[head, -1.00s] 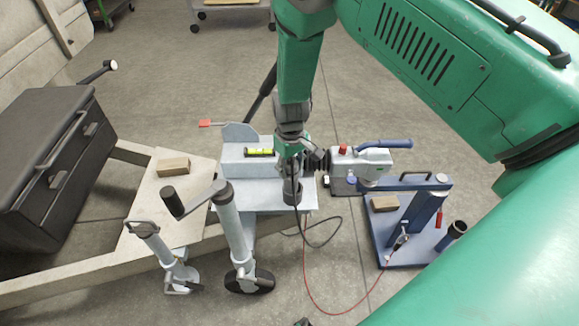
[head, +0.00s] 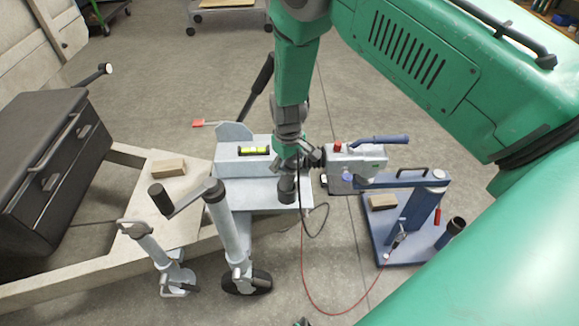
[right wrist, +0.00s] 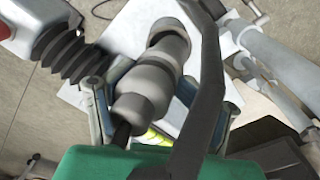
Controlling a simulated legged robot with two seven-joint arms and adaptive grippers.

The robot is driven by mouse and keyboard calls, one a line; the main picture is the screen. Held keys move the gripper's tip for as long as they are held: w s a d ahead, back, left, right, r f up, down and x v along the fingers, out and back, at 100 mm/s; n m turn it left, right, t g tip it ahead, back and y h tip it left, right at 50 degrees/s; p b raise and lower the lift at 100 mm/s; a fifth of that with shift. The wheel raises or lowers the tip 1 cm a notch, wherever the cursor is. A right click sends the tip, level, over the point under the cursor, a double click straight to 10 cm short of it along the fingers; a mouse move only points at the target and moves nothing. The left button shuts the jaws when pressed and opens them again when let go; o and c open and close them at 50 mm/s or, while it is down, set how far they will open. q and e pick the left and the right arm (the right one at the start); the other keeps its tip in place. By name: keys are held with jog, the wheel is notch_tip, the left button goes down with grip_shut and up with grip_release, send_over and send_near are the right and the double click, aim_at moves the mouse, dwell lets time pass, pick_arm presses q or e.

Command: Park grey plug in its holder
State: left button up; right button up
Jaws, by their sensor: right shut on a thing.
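My right gripper (head: 294,158) reaches down from above over the pale drawbar plate (head: 262,193). It is shut on the grey plug (head: 287,186), which hangs roughly upright from it with a thin cable. In the right wrist view the grey plug (right wrist: 150,85) sits between the two blue-grey fingers (right wrist: 165,105), and a black band-like part crosses in front. I cannot pick out the plug's holder with certainty; the gripper and plug hide part of the plate. My left gripper is not in view.
The grey coupling head (head: 355,165) with a blue handle stands just right of the gripper. A jockey wheel (head: 247,282) and crank post stand in front of the plate. A blue stand (head: 405,230) is at right. A red cable (head: 310,280) loops over the floor.

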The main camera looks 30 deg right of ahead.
aim_at(285, 178)
jog(key=shift+o, duration=0.6)
jog(key=shift+s+a+f+b, duration=0.15)
jog(key=shift+s+a+f, duration=0.15)
jog(key=shift+a+f, duration=0.25)
jog(key=shift+s+a+f+b, duration=0.15)
jog(key=shift+s+a+f, duration=0.1)
jog(key=shift+a+f, duration=0.2)
jog(key=shift+d+f, duration=0.1)
jog(key=shift+f, duration=0.15)
jog(key=shift+c, duration=0.3)
jog(key=o, duration=1.4)
jog(key=shift+w+f+g, duration=0.3)
jog(key=shift+o, duration=1.3)
jog(key=shift+w+f, duration=0.15)
jog(key=shift+w, duration=0.15)
jog(key=shift+s+r, duration=0.2)
jog(key=shift+r, duration=0.3)
notch_tip(285, 178, up, 12)
jog(key=shift+w+f, duration=0.1)
